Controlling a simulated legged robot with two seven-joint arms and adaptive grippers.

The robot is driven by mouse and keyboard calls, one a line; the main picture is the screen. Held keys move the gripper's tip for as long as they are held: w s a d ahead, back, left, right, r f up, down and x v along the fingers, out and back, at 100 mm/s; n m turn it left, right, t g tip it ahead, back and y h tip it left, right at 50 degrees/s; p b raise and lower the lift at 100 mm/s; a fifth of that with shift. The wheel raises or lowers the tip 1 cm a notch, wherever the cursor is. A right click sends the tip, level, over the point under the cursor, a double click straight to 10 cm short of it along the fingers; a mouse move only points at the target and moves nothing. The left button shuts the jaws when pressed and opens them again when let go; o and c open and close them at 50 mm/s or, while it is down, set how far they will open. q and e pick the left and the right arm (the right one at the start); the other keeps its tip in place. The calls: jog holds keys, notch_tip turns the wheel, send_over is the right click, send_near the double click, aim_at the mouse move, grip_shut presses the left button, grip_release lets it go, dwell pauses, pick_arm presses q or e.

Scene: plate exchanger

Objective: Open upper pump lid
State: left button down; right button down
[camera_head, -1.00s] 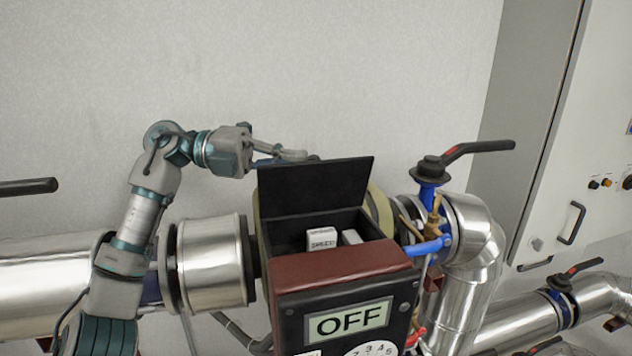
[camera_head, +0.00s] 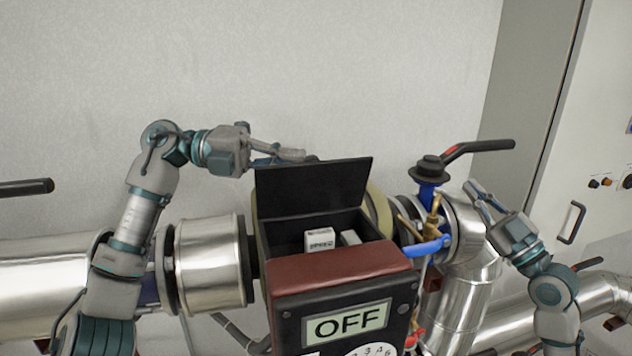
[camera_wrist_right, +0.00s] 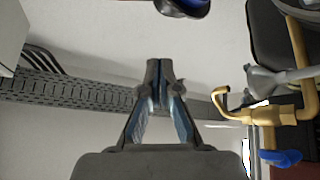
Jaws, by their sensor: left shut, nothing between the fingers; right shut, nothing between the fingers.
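The pump box (camera_head: 340,282) has a dark red top edge and an "OFF" display on its front. Its black upper lid (camera_head: 314,187) stands raised at the back, and the box is open at the top. A white block-shaped switch (camera_head: 319,240) and a second one beside it show inside. My left gripper (camera_head: 300,155) is shut and empty, just behind the lid's top edge; whether it touches the lid is unclear. My right gripper (camera_head: 470,187) is shut and empty, right of the box by the pipe elbow; it also shows in the right wrist view (camera_wrist_right: 159,66).
A black-handled valve (camera_head: 430,170) stands right of the box, with a blue lever (camera_head: 428,247) and brass fitting below it. A silver pipe (camera_head: 210,262) runs left. A grey cabinet (camera_head: 560,120) stands at the right. The wall behind is clear.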

jog(key=s+a+r+n+g+y, duration=0.55)
jog(key=s+a+n, duration=0.4)
jog(key=a, duration=0.25)
jog(key=n+g, duration=0.5)
jog(key=n, duration=0.4)
send_near(305, 174)
jog(key=shift+h, duration=0.35)
jog(key=x, duration=0.5)
jog(key=shift+a+r, duration=0.3)
jog(key=shift+r, duration=0.05)
jog(key=shift+w+a+r, duration=0.1)
jog(key=shift+w+a, duration=0.15)
jog(key=shift+a, duration=0.15)
